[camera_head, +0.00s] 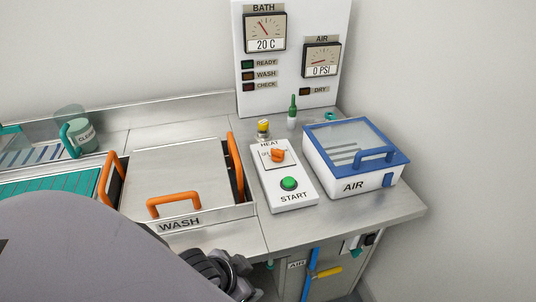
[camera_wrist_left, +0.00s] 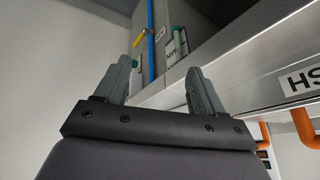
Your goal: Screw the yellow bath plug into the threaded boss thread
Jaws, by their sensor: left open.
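A small yellow cap (camera_head: 263,124), which looks like the bath plug, is on a short metal fitting (camera_head: 263,134) on the counter behind the HEAT/START panel. The fitting may be the threaded boss; I cannot tell whether the cap is threaded in or only resting there. My left arm covers the lower left of the head view, and its fingertips are hidden there. In the left wrist view my left gripper (camera_wrist_left: 165,68) is open and empty, low beside the counter front and apart from the plug. My right gripper is not in view.
The WASH lid (camera_head: 175,168) with orange handles is left of the HEAT/START panel (camera_head: 284,180). The blue-lidded AIR box (camera_head: 352,158) is at right. A green-tipped bottle (camera_head: 292,112) stands behind. Below the counter are a blue pipe (camera_head: 311,272) and yellow lever (camera_head: 328,271).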

